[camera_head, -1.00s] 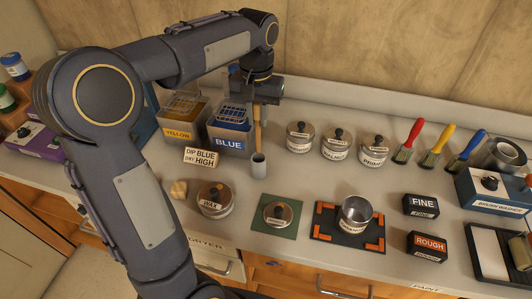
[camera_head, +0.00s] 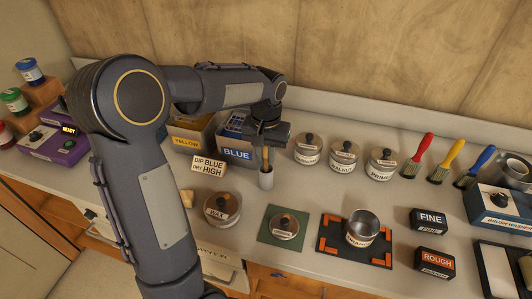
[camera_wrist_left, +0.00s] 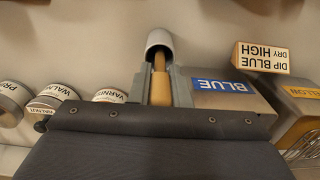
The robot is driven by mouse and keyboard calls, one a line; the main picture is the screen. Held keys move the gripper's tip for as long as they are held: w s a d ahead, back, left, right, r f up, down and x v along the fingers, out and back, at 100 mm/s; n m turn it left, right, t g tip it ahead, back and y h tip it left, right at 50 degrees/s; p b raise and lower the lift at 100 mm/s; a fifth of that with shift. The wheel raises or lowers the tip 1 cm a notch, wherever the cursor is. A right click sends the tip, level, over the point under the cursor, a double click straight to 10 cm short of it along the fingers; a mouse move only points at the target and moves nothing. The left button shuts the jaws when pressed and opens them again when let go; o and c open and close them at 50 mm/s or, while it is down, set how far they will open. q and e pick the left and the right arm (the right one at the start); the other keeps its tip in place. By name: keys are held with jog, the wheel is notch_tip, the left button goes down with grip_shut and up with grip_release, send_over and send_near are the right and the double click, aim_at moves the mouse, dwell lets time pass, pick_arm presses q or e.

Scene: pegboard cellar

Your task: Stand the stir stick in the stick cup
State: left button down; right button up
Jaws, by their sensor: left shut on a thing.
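My left gripper (camera_head: 267,146) is shut on the wooden stir stick (camera_head: 266,160) and holds it upright. The small grey stick cup (camera_head: 266,180) stands on the bench directly below the gripper. The stick's lower end reaches into the cup's mouth; how deep it goes is hidden. In the left wrist view, the stick (camera_wrist_left: 160,82) runs between the fingers (camera_wrist_left: 160,90) toward the pale cup (camera_wrist_left: 158,42), its far end inside the rim. My right gripper is not in view.
The blue bin (camera_head: 236,154) stands close behind the cup, with the yellow bin (camera_head: 190,140) beside it. A sign (camera_head: 209,166) is left of the cup. Lidded tins (camera_head: 307,150) stand to the right, and the wax tin (camera_head: 222,209) is in front.

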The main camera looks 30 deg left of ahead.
pick_arm(q)
jog(key=c, duration=1.4)
grip_release()
jog(key=shift+o, duration=0.2)
notch_tip(320, 180, up, 11)
jog(key=shift+r, duration=0.1)
jog(key=shift+s+r, duration=0.1)
jog(key=shift+r, duration=0.45)
jog(key=s+d+f+t+h, duration=0.2)
jog(key=s+d+f, duration=0.1)
jog(key=s, duration=0.8)
jog(key=s+d+f+m+t+h, duration=0.1)
jog(key=s+d+f+t, duration=0.2)
jog(key=s, duration=0.8)
notch_tip(320, 180, down, 2)
jog(key=shift+d+f+t+h, duration=0.1)
jog(key=shift+d+t+h, duration=0.25)
jog(key=shift+d, duration=0.35)
